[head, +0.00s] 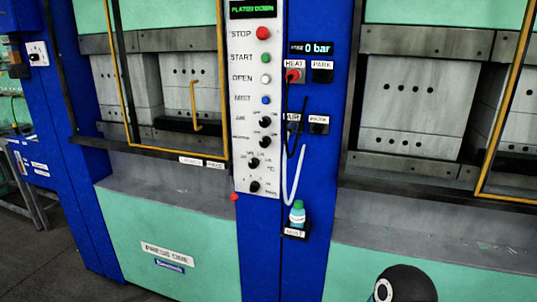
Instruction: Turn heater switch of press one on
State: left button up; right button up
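Press one (205,262), labelled PRESS ONE, has a pale green lower front and a blue column at its right. On its grey control panel (245,100) are red, green, white and blue buttons. Neither gripper is in view.
A dark rounded part of my own arm shows at the bottom right. A small bottle with a green cap (297,212) stands on a black holder. Cables hang beside the panel. A second press (440,260) is at right. A wall switch box (37,52) is at far left.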

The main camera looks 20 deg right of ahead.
aim_at(264, 142)
jog(key=z, duration=0.3)
jog(key=i, duration=0.9)
jog(key=u, duration=0.3)
